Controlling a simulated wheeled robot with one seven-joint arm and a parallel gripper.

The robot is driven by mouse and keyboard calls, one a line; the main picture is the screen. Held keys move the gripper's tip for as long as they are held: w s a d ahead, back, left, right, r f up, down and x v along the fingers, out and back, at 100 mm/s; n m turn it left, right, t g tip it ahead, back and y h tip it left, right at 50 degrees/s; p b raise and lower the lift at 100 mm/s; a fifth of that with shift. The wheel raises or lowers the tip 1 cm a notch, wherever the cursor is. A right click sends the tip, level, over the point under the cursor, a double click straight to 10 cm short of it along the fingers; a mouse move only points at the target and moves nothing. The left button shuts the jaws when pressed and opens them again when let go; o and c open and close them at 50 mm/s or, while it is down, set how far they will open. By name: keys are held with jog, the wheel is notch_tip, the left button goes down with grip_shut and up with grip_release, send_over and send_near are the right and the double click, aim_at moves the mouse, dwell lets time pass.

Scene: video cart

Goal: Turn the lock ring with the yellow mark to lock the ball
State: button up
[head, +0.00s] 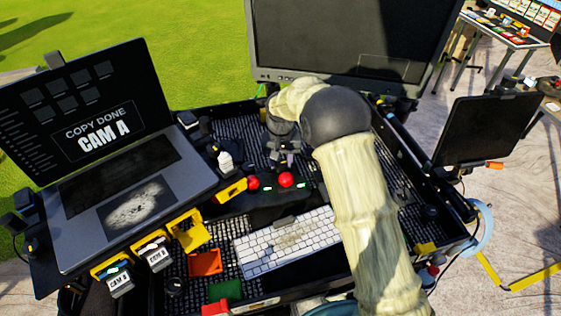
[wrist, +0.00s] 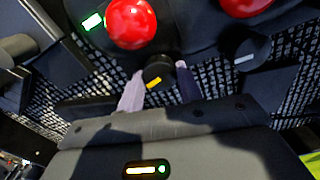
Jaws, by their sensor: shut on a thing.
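The lock ring (wrist: 157,68) is a small black knob with a yellow mark (wrist: 153,84) on its near edge, in the wrist view. My gripper (wrist: 160,88) has one finger on each side of it and is shut on it. A glossy red ball (wrist: 132,24) sits in a dark housing just beyond the ring. In the head view, my gripper (head: 287,158) is low behind two red balls, the left one (head: 252,182) and the right one (head: 286,180). The lock ring cannot be made out in the head view.
A second knob with a white mark (wrist: 250,50) sits beside another red ball (wrist: 245,5). A white keyboard (head: 287,242) lies in front of the balls. A laptop (head: 100,150) stands left, a monitor (head: 345,40) behind. My arm covers the cart's right middle.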

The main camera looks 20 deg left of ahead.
aim_at(281, 163)
jog(key=shift+s+m, duration=0.15)
jog(key=shift+m, duration=1.15)
jog(key=o, duration=0.7)
jog(key=shift+r, duration=0.1)
jog(key=shift+r, duration=0.25)
notch_tip(281, 163, up, 17)
jog(key=b, duration=0.3)
jog(key=shift+f, duration=0.1)
